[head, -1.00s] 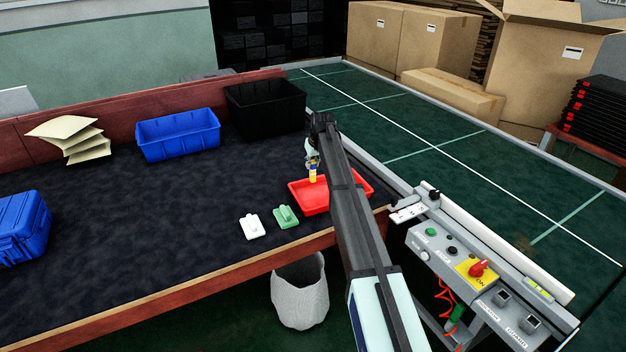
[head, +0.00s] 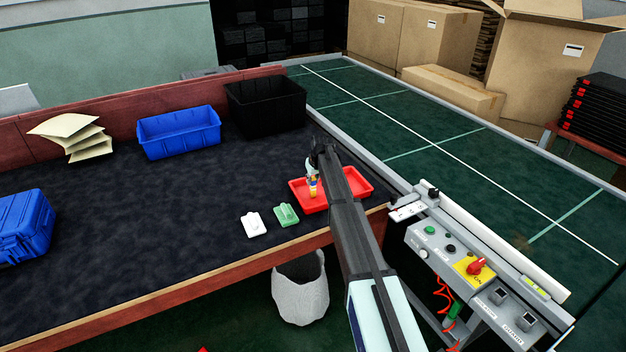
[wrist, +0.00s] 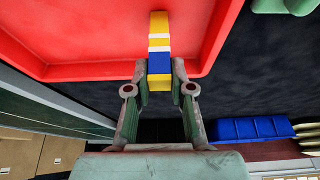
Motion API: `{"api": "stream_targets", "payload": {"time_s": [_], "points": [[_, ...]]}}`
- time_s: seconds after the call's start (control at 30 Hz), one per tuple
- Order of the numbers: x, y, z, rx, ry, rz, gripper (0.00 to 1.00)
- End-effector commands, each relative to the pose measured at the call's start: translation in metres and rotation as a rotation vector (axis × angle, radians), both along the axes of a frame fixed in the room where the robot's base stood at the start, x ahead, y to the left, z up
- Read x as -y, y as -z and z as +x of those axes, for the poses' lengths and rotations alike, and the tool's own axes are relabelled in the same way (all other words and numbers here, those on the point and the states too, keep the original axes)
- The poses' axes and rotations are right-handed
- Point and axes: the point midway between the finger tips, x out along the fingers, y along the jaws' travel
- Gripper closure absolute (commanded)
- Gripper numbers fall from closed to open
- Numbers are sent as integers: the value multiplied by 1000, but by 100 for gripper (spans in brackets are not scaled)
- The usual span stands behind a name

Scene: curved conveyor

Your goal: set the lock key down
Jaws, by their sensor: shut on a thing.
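The lock key, a small bar banded yellow, white and blue (wrist: 159,45), is held between the fingertips of my gripper (wrist: 160,82). In the head view the key (head: 313,190) hangs upright under my gripper, over the left part of the red tray (head: 352,187). The red tray (wrist: 75,45) also shows around the key in the wrist view. I cannot tell whether the key touches the tray floor. My arm hides part of the tray.
A green piece (head: 286,214) and a white piece (head: 253,223) lie left of the tray. A blue bin (head: 178,140) and a black bin (head: 265,110) stand at the back. A control panel (head: 465,265) stands right of my arm. The dark mat's middle is clear.

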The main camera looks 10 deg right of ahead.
Motion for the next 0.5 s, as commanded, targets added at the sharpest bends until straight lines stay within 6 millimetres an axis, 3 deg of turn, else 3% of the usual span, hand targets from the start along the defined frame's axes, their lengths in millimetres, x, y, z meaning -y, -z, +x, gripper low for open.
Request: {"api": "stream_targets", "payload": {"time_s": [0.13, 0.17, 0.2, 0.23, 0.5], "points": [[0, 3, 0, 0, 0, 0, 100], [0, 4, 0, 0, 0, 0, 74], [0, 3, 0, 0, 0, 0, 60], [0, 3, 0, 0, 0, 0, 53], [0, 3, 0, -1, 0, 0, 53]]}}
